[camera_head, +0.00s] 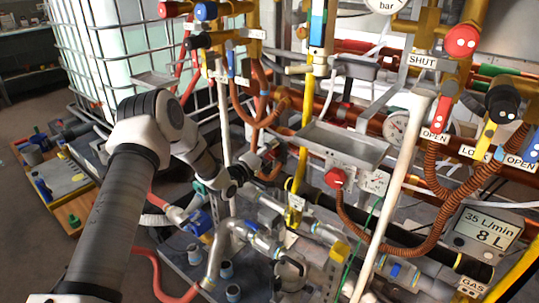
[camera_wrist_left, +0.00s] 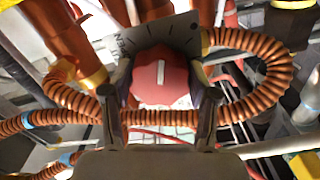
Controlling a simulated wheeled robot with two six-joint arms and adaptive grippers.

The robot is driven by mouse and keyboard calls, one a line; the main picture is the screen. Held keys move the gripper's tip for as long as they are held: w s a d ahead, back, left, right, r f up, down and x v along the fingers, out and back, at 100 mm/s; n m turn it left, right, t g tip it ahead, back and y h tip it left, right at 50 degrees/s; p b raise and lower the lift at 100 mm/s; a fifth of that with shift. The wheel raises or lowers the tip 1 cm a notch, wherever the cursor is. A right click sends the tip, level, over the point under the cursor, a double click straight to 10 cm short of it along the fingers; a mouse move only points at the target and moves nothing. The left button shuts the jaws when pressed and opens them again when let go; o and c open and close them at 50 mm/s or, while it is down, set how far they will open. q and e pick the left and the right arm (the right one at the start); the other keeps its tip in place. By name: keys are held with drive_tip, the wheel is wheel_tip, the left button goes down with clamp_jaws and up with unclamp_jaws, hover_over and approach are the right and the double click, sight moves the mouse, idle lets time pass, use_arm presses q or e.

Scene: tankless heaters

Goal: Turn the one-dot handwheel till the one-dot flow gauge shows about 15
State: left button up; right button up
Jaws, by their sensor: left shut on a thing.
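A red lobed handwheel (camera_wrist_left: 160,76) with a white pointer line sits between the two fingers of my left gripper (camera_wrist_left: 160,98) in the left wrist view. The gripper is shut on it, one finger at each side. The pointer line stands about upright, before a dark scale plate (camera_wrist_left: 185,35) with partly covered lettering. In the head view my left gripper (camera_head: 262,163) is at the pipes left of centre, and the wheel is mostly hidden there. A digital display (camera_head: 485,232) at the right reads 35 L/min and 8 L.
Another red knob (camera_head: 335,178) stands right of the gripper. A round dial (camera_head: 396,126) is behind the pipes, too small to read. A metal tray (camera_head: 343,145) and a brown corrugated hose (camera_head: 400,248) are close by. A caged white tank (camera_head: 125,45) stands behind.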

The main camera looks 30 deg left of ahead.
use_arm(q)
drive_tip(key=shift+n, duration=0.3)
drive_tip(key=o, duration=1.2)
drive_tip(key=shift+c, duration=0.2)
drive_tip(key=s, duration=1.2)
drive_tip(key=shift+a, duration=0.45)
